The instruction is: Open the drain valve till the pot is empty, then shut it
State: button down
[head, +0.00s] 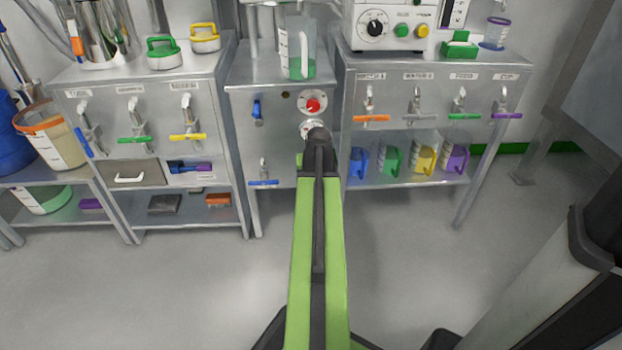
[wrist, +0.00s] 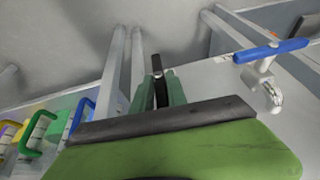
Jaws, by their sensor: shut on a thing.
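The pot (head: 300,50) is a clear marked vessel on top of the middle steel cabinet, with a little green liquid low in it. My gripper (wrist: 164,92) is at the cabinet's front, below a red knob (head: 312,105); in the head view my arm's end hides its fingertips. In the wrist view its green fingers are shut on a dark bar (wrist: 157,66) with a lighter band near its end. This bar seems to be the drain valve's handle; the valve body is hidden, so I cannot tell how far it is turned.
A blue-handled tap (head: 263,182) is low on the same cabinet, left of my arm; it also shows in the wrist view (wrist: 270,51). Benches with coloured taps stand on both sides. Several coloured jugs (head: 424,158) are on the right shelf. The front floor (head: 200,285) is clear.

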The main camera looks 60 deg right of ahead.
jog(key=t+y+b, duration=0.1)
jog(key=t+b, duration=0.2)
jog(key=b, duration=0.1)
jog(key=s+m+t+y+b, duration=0.1)
jog(key=t+y+b, duration=0.1)
jog(key=t+b, duration=0.1)
jog(key=d+f+m+t+y+b, duration=0.1)
jog(key=t+y+b, duration=0.1)
jog(key=b, duration=0.2)
jog(key=shift+s+f+t+b, duration=0.1)
jog(key=shift+s+t+b, duration=0.05)
jog(key=shift+t+b, duration=0.2)
jog(key=shift+d+m+t+y, duration=0.1)
jog(key=shift+m+t+y, duration=0.15)
jog(key=shift+m+y, duration=0.05)
jog(key=c, duration=1.5)
grip_release()
jog(key=shift+c, duration=0.2)
jog(key=shift+o, duration=1.1)
jog(key=shift+r, duration=0.2)
jog(key=p+v, duration=0.7)
jog(key=v, duration=1)
jog(key=shift+p, duration=0.35)
